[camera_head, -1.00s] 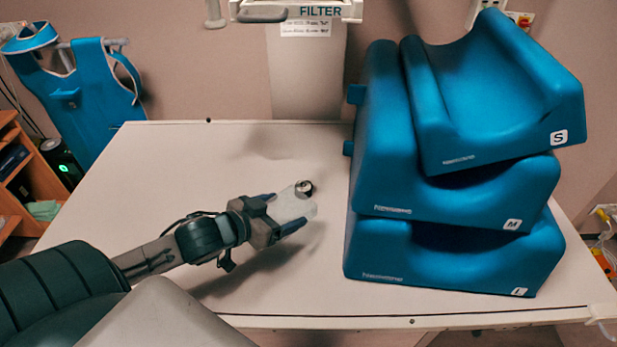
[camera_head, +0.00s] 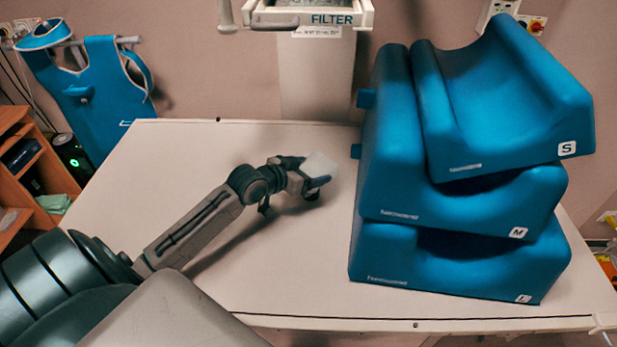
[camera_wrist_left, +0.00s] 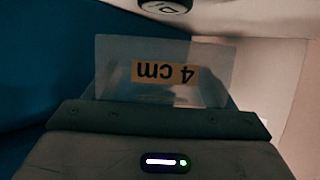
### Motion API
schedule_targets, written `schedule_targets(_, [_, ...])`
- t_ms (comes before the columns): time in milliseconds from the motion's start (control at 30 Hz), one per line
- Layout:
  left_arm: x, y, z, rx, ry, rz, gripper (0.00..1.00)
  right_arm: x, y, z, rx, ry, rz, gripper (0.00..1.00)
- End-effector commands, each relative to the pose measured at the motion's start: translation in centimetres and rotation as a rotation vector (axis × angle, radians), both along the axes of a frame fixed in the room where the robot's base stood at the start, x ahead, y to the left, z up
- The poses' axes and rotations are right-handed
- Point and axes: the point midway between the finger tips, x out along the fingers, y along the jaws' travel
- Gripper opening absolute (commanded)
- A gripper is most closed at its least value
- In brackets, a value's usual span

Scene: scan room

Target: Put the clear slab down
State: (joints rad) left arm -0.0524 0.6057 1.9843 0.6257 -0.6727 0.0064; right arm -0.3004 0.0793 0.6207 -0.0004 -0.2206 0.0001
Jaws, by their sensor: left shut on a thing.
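The clear slab (camera_head: 321,164) is a pale, see-through block. My left gripper (camera_head: 311,173) is shut on it over the table (camera_head: 290,265), left of the blue cushions. In the left wrist view the slab (camera_wrist_left: 120,72) sticks out past the gripper and bears an orange "4 cm" label, upside down. I cannot tell whether the slab touches the table. My right gripper is not in view.
Stacked blue cushions (camera_head: 400,262) marked S, M and L fill the table's right side. A round dark object with a pale face (camera_wrist_left: 166,5) lies beyond the slab in the wrist view. The table's left and front parts are clear.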

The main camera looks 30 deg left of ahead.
Motion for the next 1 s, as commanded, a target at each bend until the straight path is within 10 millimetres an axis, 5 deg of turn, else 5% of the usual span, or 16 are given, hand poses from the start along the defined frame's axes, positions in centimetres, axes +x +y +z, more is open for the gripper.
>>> schedule_targets(200, [-0.2, -0.1, -2.7, -0.004, 0.005, 0.002, 0.38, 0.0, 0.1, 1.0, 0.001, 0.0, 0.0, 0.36])
schedule_targets(567, [-0.2, -0.1, -3.2, -0.001, 0.003, 0.001, 0.38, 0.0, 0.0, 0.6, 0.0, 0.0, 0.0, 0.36])
schedule_targets(600, [-0.2, 0.0, -3.3, 0.0, 0.006, 0.001, 0.83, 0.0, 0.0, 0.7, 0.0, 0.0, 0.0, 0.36])
schedule_targets(667, [-0.2, 0.0, -3.3, 0.0, 0.006, 0.001, 0.95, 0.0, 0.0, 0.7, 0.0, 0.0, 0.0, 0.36])
schedule_targets(1000, [-0.2, 0.0, -3.0, 0.0, 0.006, 0.001, 0.99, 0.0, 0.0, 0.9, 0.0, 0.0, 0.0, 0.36])
